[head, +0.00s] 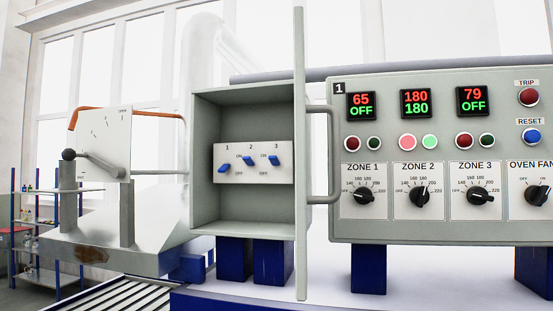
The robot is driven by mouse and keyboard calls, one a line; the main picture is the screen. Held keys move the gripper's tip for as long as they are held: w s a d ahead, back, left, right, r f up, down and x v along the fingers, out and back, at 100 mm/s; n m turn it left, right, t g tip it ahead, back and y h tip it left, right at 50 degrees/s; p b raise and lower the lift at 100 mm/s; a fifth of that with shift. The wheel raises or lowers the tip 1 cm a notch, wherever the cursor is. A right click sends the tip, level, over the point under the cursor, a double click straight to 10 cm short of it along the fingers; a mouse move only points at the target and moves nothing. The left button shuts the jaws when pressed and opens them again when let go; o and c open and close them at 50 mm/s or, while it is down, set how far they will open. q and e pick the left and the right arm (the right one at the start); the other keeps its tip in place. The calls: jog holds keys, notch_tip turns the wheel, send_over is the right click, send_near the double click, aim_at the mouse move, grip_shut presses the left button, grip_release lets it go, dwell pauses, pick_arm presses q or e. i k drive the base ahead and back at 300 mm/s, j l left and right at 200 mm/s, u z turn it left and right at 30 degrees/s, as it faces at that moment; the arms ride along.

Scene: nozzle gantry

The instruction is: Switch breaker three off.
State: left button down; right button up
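The breaker box (203,180) stands open left of centre in the head view. Inside it, a white panel (262,178) carries three blue levers numbered 1, 2 and 3, with ON marked above and OFF below. Breaker three's lever (273,161) is the rightmost and appears tilted up, towards ON. Breaker two's lever (247,161) looks tilted up in the same way. Breaker one's lever (223,168) points down, towards OFF. Neither of my grippers is in view.
The box door (300,180) stands open edge-on at the box's right side, its handle (328,153) reaching right towards the zone control panel (440,235). Left is a lever unit with a dial plate (112,138). A roller conveyor (115,292) lies below.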

aim_at(274, 160)
jog(key=j, duration=0.75)
jog(key=k+j, duration=0.15)
jog(key=j, duration=1.4)
jog(key=k+j, duration=0.1)
jog(key=j, duration=0.65)
